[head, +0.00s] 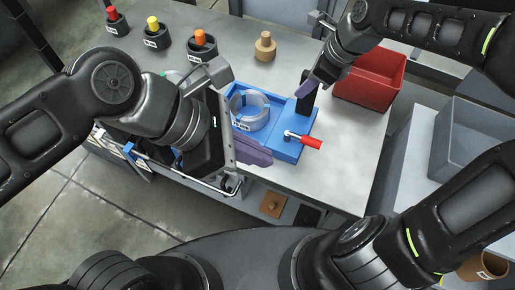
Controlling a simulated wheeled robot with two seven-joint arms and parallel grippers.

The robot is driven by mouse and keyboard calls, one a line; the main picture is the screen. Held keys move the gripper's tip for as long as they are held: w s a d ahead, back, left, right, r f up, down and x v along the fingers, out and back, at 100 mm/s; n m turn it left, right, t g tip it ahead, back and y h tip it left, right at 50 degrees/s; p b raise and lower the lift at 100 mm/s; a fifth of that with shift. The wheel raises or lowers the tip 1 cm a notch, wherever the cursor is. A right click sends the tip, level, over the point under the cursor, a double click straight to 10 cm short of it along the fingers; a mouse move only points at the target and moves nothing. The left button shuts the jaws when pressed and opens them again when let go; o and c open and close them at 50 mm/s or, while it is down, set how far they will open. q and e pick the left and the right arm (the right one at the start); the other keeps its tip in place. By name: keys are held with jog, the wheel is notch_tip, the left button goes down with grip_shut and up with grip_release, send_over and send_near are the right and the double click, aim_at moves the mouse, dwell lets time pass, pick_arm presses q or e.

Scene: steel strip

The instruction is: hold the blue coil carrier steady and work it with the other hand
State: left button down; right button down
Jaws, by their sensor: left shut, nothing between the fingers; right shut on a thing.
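The blue coil carrier (288,148) sits on the steel worktop. A pale ring-shaped coil (248,112) lies in its round recess, and a crank with a red handle (311,142) is at its front right. My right gripper (308,92) reaches in from above and is shut at a dark upright part (303,108) on the carrier's right side; the exact contact is hard to see. My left gripper (255,154) is shut and empty, its purple fingers close to the carrier's front left edge. Whether they touch it cannot be told.
A red bin (370,84) stands right of the carrier, and a grey bin (470,143) farther right. Black holders with red (112,14), yellow (152,22) and orange (198,36) knobs line the back left. A tan knobbed piece (265,46) stands behind. The front right worktop is clear.

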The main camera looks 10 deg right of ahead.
jog(key=c, duration=1.2)
grip_release()
jog(key=shift+r, duration=0.1)
jog(key=v, duration=1.1)
jog(key=shift+r, duration=0.4)
jog(key=shift+s+d+f, duration=0.1)
jog(key=shift+s, duration=0.15)
